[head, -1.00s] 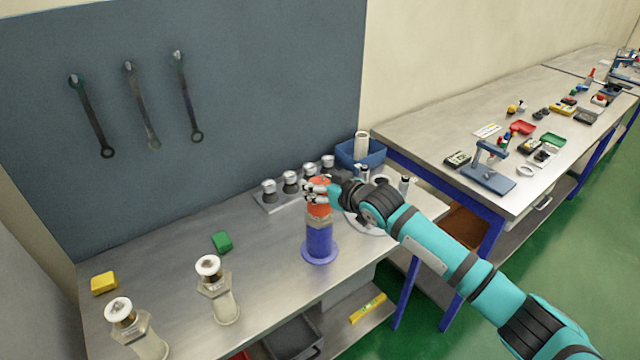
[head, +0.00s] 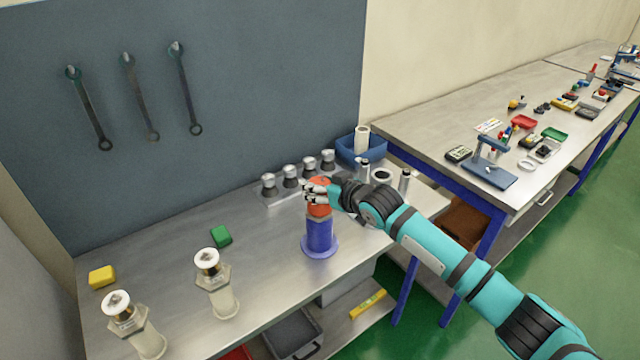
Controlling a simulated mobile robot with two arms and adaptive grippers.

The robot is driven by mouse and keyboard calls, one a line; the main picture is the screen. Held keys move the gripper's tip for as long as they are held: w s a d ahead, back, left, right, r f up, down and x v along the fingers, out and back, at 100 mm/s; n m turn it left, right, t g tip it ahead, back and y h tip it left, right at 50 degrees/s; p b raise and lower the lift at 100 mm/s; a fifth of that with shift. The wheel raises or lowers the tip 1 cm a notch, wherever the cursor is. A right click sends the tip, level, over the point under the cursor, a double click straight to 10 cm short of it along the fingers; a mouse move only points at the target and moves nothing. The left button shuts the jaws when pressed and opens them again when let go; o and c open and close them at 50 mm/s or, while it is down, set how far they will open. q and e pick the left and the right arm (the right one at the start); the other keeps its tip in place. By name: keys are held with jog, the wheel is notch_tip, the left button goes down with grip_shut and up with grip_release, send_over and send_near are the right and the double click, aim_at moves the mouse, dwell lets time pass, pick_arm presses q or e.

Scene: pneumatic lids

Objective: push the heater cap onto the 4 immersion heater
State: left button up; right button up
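The orange heater cap (head: 319,210) sits upright at the top of a blue heater (head: 320,238) with a round flange, near the table's front edge. A narrow grey band shows between cap and blue body; I cannot tell how deeply the cap is seated. My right gripper (head: 314,194) reaches in from the right, and its fingers lie around the upper cap, seemingly shut on it. The fingers hide part of the cap. Two pale heaters with white-topped caps, one at the middle (head: 214,285) and one at the front left (head: 133,325), stand on the table. My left gripper is not in view.
A rack of several grey-topped fittings (head: 290,178) and a blue bin (head: 361,151) stand behind my gripper. A green block (head: 221,236) and a yellow block (head: 102,277) lie on the table (head: 170,255). The table's middle left is mostly clear.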

jog(key=o, duration=1.2)
jog(key=shift+s+d, duration=0.1)
jog(key=shift+d, duration=0.05)
jog(key=v, duration=1.1)
jog(key=shift+s+d+r, duration=0.2)
jog(key=shift+s, duration=0.05)
